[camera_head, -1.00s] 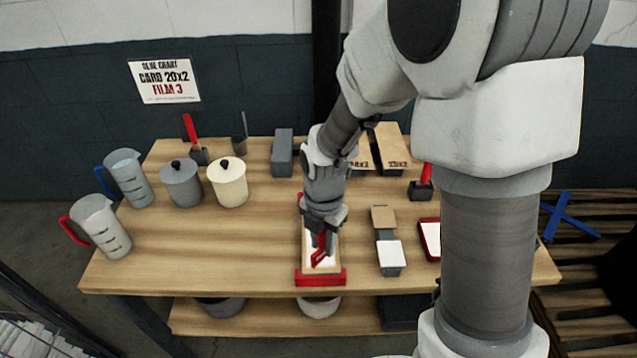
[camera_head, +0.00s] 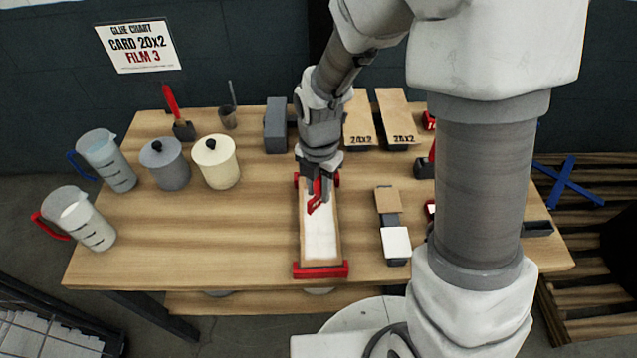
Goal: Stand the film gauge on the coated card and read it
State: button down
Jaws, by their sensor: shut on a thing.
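The coated card (camera_head: 320,235) lies on the table as a long tan strip with a white coating along its middle. A red clamp bar (camera_head: 320,270) crosses its near end, and red also shows beside my gripper at its far end. My gripper (camera_head: 319,192) points down over the far half of the card and is shut on the red film gauge (camera_head: 316,205). The gauge looks tilted. I cannot tell whether its lower edge touches the coating. The jaws hide part of the gauge and the card's far end.
A grey pot (camera_head: 165,167) and a cream pot (camera_head: 217,164) stand left, beside two jugs (camera_head: 108,163). Small blocks (camera_head: 394,243) stand right of the card. A wall sign (camera_head: 138,46) reads "CARD 20X2 FILM 3".

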aim_at(319, 203)
jog(key=shift+f+b, duration=2)
jog(key=shift+f, duration=0.8)
jog(key=shift+f+b, duration=0.45)
jog(key=shift+f, duration=0.15)
jog(key=shift+r+p, duration=2.9)
jog(key=shift+r, duration=0.7)
